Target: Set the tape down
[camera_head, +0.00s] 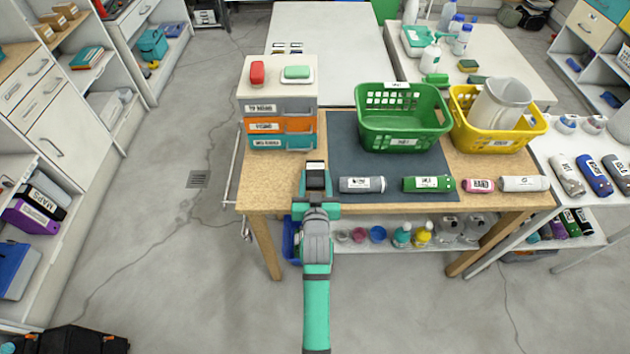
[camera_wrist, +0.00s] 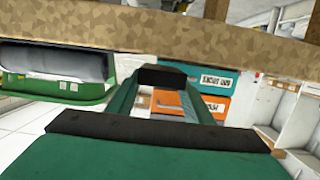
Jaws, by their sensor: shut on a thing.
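My gripper (camera_head: 316,182) is at the front left of the wooden workbench (camera_head: 262,188), in front of the drawer unit. It is shut on the tape (camera_head: 316,166), which shows in the head view only as a small dark piece with a pale label. Its full shape is hidden by the jaws. In the wrist view my gripper (camera_wrist: 162,103) fills the middle, and I cannot make out the tape clearly there. The bench's speckled edge (camera_wrist: 120,28) crosses the top of that view. I cannot tell whether the tape touches the bench.
The drawer unit (camera_head: 279,126) stands behind my gripper. To the right, a grey roll (camera_head: 362,184), a green roll (camera_head: 428,184), a pink roll (camera_head: 478,185) and a white roll (camera_head: 524,184) lie in a row. A green basket (camera_head: 402,132) and yellow basket (camera_head: 496,142) stand behind them.

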